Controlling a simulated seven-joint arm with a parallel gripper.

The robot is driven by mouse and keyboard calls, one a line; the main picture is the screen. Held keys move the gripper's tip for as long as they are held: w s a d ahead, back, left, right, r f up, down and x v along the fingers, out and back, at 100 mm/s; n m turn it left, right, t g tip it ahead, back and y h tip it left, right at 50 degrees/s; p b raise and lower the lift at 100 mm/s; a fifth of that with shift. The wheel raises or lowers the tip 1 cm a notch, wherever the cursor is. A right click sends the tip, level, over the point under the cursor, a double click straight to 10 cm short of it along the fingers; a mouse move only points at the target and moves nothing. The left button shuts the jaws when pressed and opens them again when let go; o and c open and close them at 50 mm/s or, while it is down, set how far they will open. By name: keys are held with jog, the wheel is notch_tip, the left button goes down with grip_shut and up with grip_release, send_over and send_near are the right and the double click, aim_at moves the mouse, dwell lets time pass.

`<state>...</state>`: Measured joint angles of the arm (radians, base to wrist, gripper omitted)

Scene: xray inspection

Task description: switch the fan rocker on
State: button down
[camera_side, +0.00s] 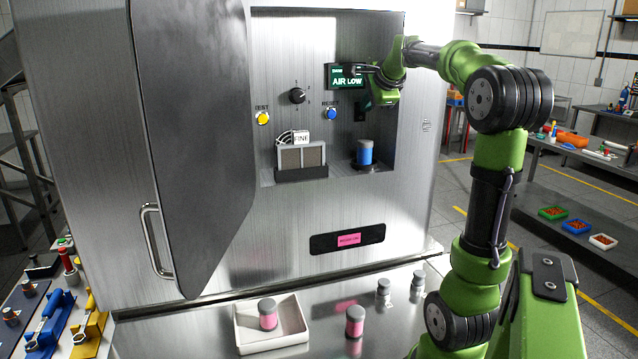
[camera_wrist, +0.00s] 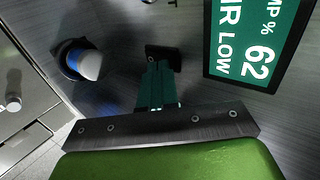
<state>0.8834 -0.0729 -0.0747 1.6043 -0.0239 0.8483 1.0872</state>
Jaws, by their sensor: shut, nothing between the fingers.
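The rocker is a small black switch (camera_side: 360,114) on the back panel of the open cabinet's recess, below the green display. In the wrist view it is a dark block (camera_wrist: 163,55) just beyond my fingertips. My gripper (camera_side: 366,103) is inside the recess, beside the rocker and below the display. In the wrist view my gripper (camera_wrist: 158,86) has its fingers together and empty, pointing at the rocker and covering part of it. I cannot tell whether the fingertips touch it, or which way it is tipped. No fan label is readable.
The display (camera_side: 346,77) reads AIR LOW; the wrist view (camera_wrist: 250,42) shows 62. A blue jar (camera_side: 365,153) stands below my gripper. A black knob (camera_side: 298,96), yellow button (camera_side: 262,118) and blue button (camera_side: 331,114) are left. The cabinet door (camera_side: 195,130) stands open.

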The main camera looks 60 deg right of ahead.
jog(key=shift+w+d+r, duration=0.15)
jog(key=shift+w+d, duration=0.1)
dwell(0.3)
jog(key=shift+r, duration=0.75)
